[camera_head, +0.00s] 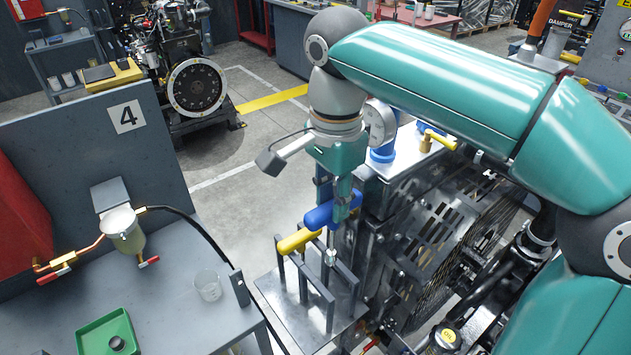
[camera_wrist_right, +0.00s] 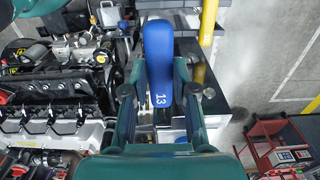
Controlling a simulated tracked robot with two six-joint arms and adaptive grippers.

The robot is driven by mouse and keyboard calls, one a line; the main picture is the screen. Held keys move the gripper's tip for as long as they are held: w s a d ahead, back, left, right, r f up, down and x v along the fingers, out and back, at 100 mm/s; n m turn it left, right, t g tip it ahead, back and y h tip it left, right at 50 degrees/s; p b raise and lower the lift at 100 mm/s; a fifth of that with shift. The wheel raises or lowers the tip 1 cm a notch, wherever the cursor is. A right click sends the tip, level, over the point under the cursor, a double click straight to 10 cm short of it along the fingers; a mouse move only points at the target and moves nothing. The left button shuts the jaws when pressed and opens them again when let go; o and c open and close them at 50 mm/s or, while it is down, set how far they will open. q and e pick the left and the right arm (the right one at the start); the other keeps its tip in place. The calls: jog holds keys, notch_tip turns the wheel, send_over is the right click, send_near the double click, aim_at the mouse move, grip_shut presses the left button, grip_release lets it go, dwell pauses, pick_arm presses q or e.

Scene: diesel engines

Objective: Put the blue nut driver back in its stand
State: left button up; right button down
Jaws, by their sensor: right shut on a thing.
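The blue nut driver (camera_head: 330,213) is held by its handle in my right gripper (camera_head: 342,192), above the stand. The handle tilts in the head view, and metal shows below it near the stand's posts. In the right wrist view the blue handle (camera_wrist_right: 158,62), marked 13, lies between the fingers of my right gripper (camera_wrist_right: 160,92). The stand (camera_head: 283,299) is a metal plate with several dark upright posts. Whether the driver touches the stand is unclear. My left gripper is not in view.
A yellow-handled driver (camera_head: 298,241) rests on the stand beside the blue one. A grey bench (camera_head: 165,300) with a glass beaker (camera_head: 208,285) and green tray (camera_head: 106,331) is to the left. An engine unit (camera_head: 440,235) stands close on the right.

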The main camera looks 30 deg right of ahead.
aim_at(329, 253)
jog(key=shift+a+f+b, duration=0.1)
jog(key=shift+f+b, duration=0.3)
jog(key=shift+f, duration=0.2)
notch_tip(329, 253, down, 2)
jog(key=shift+w+f+b, duration=0.1)
jog(key=shift+f+b, duration=0.15)
jog(key=shift+b, duration=0.6)
notch_tip(329, 253, down, 5)
jog(key=b, duration=0.5)
jog(key=shift+f, duration=0.1)
jog(key=shift+f+b, duration=2.3)
jog(key=shift+f, duration=0.8)
jog(key=shift+f+b, duration=0.35)
jog(key=shift+f, duration=0.2)
jog(key=c, duration=0.8)
grip_release()
jog(key=shift+c, duration=0.2)
jog(key=shift+o, duration=0.4)
